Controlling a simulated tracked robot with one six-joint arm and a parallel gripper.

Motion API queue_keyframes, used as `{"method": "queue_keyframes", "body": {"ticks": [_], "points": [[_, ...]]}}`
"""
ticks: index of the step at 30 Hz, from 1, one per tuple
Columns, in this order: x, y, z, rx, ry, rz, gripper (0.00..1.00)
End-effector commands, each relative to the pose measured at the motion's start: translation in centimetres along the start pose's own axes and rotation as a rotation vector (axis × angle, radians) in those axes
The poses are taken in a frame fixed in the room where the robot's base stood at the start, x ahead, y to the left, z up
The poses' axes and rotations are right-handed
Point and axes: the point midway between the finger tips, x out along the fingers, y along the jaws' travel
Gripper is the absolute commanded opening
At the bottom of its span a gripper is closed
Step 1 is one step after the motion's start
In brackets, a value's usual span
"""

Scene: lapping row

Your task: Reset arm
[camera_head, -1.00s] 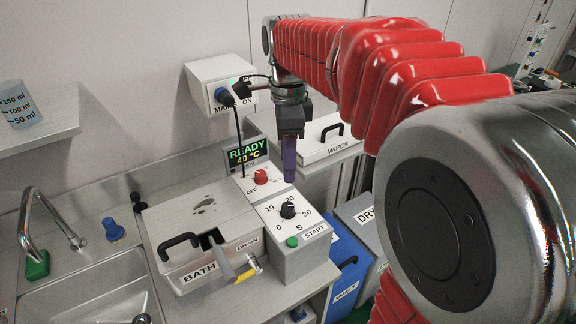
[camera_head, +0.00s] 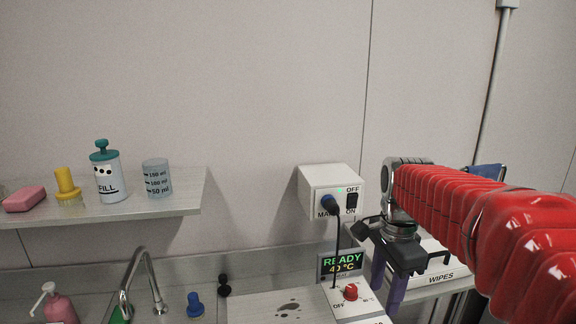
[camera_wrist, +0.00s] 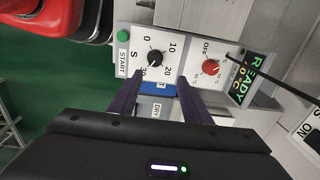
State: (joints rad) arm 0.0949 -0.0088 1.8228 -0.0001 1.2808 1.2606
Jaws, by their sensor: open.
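My arm, in a red ribbed sleeve, comes in from the right in the head view. My gripper (camera_head: 386,292) hangs at its end, in front of the wall and to the left of the WIPES box. Its two purple fingers are apart with nothing between them. In the wrist view my gripper (camera_wrist: 161,80) shows the same two open fingers, over the timer box (camera_wrist: 126,62) with its black dial (camera_wrist: 155,58) and green START button (camera_wrist: 124,36). I cannot tell its height above the box.
The mains box (camera_head: 328,190) on the wall has a cord running down near my gripper. The READY 40 °C display (camera_head: 342,263) and red knob (camera_head: 351,292) are left of it. The WIPES box (camera_head: 447,264) is close right.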

Motion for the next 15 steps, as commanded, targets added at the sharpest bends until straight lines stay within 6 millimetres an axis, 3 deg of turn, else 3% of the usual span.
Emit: {"method": "queue_keyframes", "body": {"ticks": [15], "points": [[1.8,3.5,1.7,-0.581,0.051,-0.078,0.44]]}}
